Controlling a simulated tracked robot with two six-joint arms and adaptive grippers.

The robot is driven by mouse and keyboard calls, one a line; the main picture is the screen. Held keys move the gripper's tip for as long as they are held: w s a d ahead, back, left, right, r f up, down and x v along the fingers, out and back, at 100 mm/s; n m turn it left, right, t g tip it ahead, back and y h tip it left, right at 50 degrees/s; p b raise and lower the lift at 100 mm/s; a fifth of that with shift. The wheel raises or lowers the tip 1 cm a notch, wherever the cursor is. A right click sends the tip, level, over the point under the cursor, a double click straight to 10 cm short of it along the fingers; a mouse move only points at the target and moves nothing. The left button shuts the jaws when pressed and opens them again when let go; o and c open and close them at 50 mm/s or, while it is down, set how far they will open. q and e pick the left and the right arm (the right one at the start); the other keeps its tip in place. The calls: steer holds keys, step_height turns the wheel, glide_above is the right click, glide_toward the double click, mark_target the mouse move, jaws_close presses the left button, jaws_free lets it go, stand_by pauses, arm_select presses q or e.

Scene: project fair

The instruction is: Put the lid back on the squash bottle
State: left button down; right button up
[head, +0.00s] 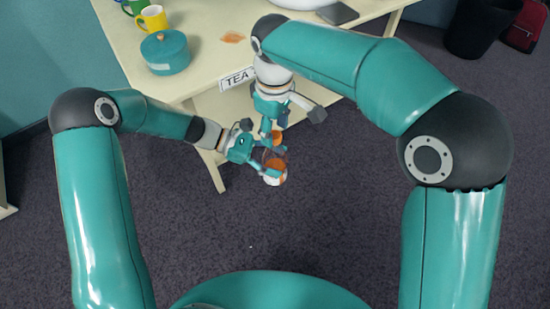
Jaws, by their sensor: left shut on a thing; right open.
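The squash bottle (274,177), orange with a white band, is held in front of the table's edge, above the floor. My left gripper (264,160) is shut on it, coming in from the left. An orange piece that looks like the lid (277,138) is just above the bottle, at the fingers of my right gripper (275,128). The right gripper is open and points down from above. The fingers partly hide the bottle's upper part and the orange piece. I cannot tell whether the lid touches the bottle's neck.
A cream table (205,77) with a TEA sign (238,79) stands behind the grippers. On it are a teal pot (165,54), a yellow mug (152,18), a green mug (134,6), an orange stain (233,38) and a dark flat object (337,13). A black bin (480,28) and red bag (524,27) stand far right.

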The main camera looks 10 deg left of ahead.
steer(key=shift+f, duration=0.55)
jaws_close()
steer(key=shift+o, duration=0.8)
jaws_free()
steer(key=shift+r, duration=0.1)
step_height(320, 180, up, 12)
steer(key=shift+w+f, duration=0.15)
steer(key=shift+f, duration=0.1)
